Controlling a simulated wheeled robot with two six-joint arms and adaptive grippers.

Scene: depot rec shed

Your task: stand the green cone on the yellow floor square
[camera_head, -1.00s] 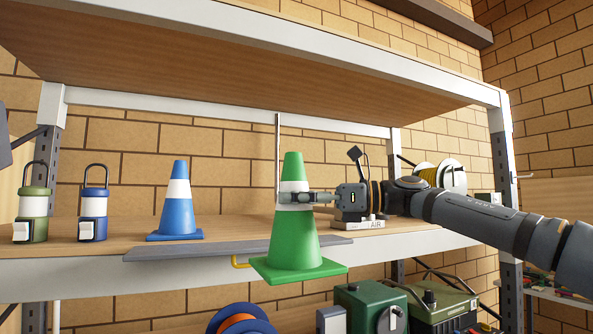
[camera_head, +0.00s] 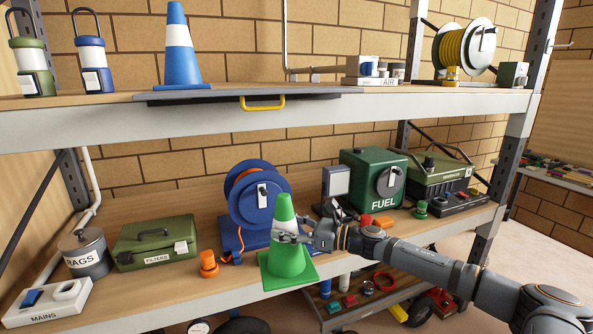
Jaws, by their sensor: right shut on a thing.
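The green cone (camera_head: 287,262) with a white band is upright in front of the middle shelf. My right gripper (camera_head: 290,236) is shut on it at about the white band, reaching in from the right. The cone's base hangs in front of the shelf's front edge; I cannot tell its exact gap from the shelf. The yellow floor square is not in view. My left gripper is not in view.
A blue cone (camera_head: 182,60) stands on the upper shelf. Bare floor (camera_head: 505,262) shows at lower right.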

